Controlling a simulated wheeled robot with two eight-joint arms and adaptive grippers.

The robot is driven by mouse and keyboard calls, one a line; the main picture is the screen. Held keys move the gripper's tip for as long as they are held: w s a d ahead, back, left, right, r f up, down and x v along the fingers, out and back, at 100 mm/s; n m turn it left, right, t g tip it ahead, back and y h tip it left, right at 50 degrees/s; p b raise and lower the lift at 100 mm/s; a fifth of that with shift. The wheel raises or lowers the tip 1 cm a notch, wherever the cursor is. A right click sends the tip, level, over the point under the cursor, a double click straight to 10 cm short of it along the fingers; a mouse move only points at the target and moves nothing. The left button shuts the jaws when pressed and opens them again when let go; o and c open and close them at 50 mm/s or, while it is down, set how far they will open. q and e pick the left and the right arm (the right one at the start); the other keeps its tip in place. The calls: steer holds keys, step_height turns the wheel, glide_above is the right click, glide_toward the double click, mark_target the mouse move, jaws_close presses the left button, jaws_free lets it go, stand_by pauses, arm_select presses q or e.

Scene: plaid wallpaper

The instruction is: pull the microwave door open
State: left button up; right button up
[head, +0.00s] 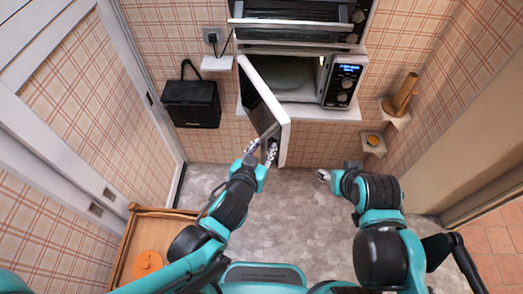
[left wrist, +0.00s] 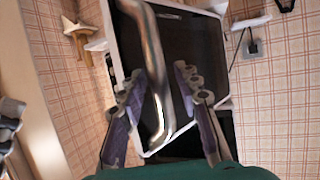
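The microwave (head: 343,85) sits on a white wall shelf, its lit control panel at the right. Its white-edged door (head: 284,140) stands open, swung out to the left, and part of the cavity shows. My left gripper (head: 261,150) is at the door's free end. In the left wrist view, the curved metal handle (left wrist: 155,60) runs between the two spread fingers (left wrist: 158,100), with a gap on each side. Whether a finger touches the handle is unclear. My right gripper (head: 323,176) is low, right of the door and apart from it; its fingers are too small to read.
An oven (head: 290,34) is above the microwave. A black box (head: 191,104) hangs on the left wall. A wooden tray table (head: 130,245) stands lower left. The floor (head: 300,215) between is clear.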

arm_select(q)
steer(key=v, duration=0.7)
steer(key=shift+s, duration=0.3)
steer(key=shift+r, duration=0.1)
stand_by(0.3)
